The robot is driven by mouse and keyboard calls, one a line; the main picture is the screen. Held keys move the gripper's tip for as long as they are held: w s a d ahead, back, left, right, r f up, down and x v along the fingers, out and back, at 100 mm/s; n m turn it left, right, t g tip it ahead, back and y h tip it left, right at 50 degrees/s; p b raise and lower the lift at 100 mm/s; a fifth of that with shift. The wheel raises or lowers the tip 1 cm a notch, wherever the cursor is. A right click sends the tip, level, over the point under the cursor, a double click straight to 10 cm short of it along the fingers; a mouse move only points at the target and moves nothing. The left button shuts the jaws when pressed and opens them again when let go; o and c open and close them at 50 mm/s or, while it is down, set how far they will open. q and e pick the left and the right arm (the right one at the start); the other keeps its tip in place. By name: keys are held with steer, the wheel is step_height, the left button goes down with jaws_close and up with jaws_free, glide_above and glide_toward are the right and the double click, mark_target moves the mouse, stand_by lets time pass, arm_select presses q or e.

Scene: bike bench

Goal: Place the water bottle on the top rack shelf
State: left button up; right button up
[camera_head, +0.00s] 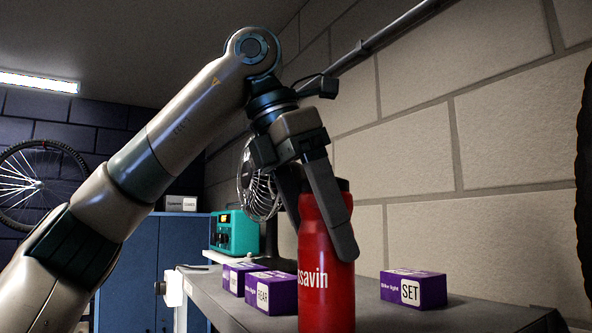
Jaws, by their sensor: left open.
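The red water bottle (325,296) with a dark cap stands upright in the lower middle, in front of or on the grey shelf top (385,316). Its base is cut off by the picture's lower edge, so I cannot tell what it rests on. My left gripper (318,232) points down over the bottle and is open. One finger lies in front of the bottle's right side; the other is on its left, partly hidden behind it. My right gripper is not in view.
Purple boxes (413,289) stand on the grey surface right and left of the bottle. A teal device (235,232) and a wire fan (259,184) are behind. A block wall closes the right side. A blue cabinet (150,262) is at the back left. A dark tyre (585,190) edges in right.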

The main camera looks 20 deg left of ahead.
mark_target(303, 187)
arm_select(q)
steer(key=v, duration=1)
steer(key=shift+s+r, duration=0.15)
steer(key=shift+r, duration=0.25)
steer(key=shift+f, duration=0.15)
